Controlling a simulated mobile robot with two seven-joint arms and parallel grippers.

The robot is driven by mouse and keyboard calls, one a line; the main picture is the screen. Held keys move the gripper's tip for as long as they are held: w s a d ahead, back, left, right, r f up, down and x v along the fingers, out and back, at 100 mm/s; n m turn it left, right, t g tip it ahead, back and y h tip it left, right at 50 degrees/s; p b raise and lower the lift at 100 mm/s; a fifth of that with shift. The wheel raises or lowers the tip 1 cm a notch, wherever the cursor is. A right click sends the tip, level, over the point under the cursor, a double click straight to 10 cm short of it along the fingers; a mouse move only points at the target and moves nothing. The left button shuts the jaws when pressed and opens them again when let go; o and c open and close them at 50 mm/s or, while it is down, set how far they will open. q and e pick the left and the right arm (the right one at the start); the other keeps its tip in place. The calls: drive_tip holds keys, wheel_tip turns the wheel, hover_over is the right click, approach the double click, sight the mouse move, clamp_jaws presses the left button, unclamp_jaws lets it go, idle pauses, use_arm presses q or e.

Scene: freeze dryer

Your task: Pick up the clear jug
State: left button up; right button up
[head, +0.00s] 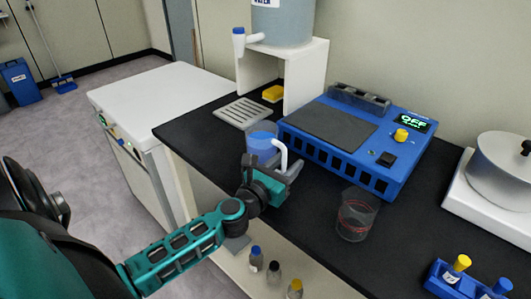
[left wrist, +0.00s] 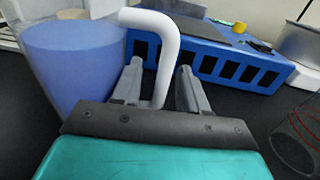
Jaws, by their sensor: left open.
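The clear jug (head: 262,142) stands on the black counter in front of the blue machine, with blue contents and a white handle (head: 281,156) on its right side. In the left wrist view the jug (left wrist: 75,70) fills the upper left. My left gripper (head: 290,168) is open at the handle. In the left wrist view its two fingers (left wrist: 161,80) lie on either side of the upright part of the white handle (left wrist: 166,62). I cannot tell whether either finger touches it. My right gripper is not in view.
A blue machine (head: 350,132) reading OFF stands behind. A clear beaker with red rings (head: 356,215) is to the right. A drain grate (head: 243,113), yellow sponge (head: 273,93) and water tank (head: 283,22) are beyond. A blue tube rack (head: 455,280) is at front right.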

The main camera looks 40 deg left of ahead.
use_arm(q)
drive_tip(key=shift+w, duration=0.4)
clamp_jaws()
idle(0.4)
drive_tip(key=shift+r, duration=0.1)
